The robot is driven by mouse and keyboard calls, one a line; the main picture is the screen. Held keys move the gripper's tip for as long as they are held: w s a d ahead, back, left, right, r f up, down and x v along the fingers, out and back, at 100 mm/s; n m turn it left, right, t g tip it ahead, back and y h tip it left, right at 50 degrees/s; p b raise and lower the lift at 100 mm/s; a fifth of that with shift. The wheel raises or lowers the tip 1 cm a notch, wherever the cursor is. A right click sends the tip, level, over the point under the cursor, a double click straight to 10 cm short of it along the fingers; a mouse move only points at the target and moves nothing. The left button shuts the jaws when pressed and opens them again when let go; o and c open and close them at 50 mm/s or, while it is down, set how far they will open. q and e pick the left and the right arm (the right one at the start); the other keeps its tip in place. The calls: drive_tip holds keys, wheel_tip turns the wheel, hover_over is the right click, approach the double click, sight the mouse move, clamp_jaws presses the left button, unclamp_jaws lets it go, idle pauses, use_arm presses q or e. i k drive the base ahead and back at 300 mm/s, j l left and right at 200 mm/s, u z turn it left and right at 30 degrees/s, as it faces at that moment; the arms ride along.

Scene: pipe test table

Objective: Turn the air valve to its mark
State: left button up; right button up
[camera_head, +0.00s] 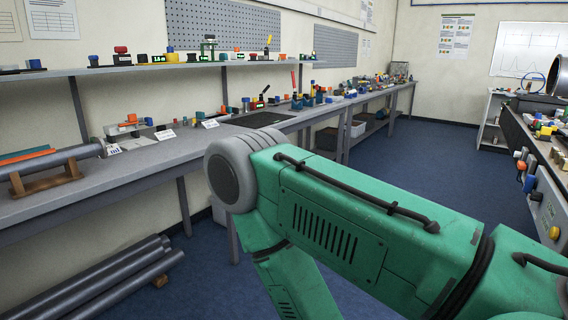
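I cannot tell which item is the air valve. Small coloured fittings, some with upright red, yellow or black handles, stand along the long wall bench (75,196); they are too small to read any mark. At the right edge, a test table (536,148) carries a front panel (549,207) with a yellow round knob (554,233) and red and blue fittings (525,176). My green arm comes in from the right and fills the middle and lower right. It hides part of the floor and the bench. Neither gripper shows.
A shelf (130,68) with small parts runs above the bench. A grey pipe (48,160) rests on a wooden stand at the left. Several grey pipes (95,276) lie on the floor below. Blue floor (430,140) is clear between bench and test table. A white cabinet (493,120) stands at the back.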

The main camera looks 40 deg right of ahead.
sight(530, 183)
drive_tip(key=i+z, duration=0.15)
drive_tip(key=z, duration=0.25)
drive_tip(key=i+z, duration=0.15)
drive_tip(key=z, duration=0.3)
drive_tip(key=i+j+z, duration=0.1)
drive_tip(key=z, duration=0.3)
drive_tip(key=i+j+z, duration=0.1)
drive_tip(key=z, duration=2.35)
drive_tip(key=i+j+z, duration=0.35)
drive_tip(key=j+z, duration=0.2)
drive_tip(key=j, duration=0.15)
drive_tip(key=i+j+z, duration=0.25)
drive_tip(key=j, duration=0.15)
drive_tip(key=j+z, duration=0.3)
drive_tip(key=j, duration=0.1)
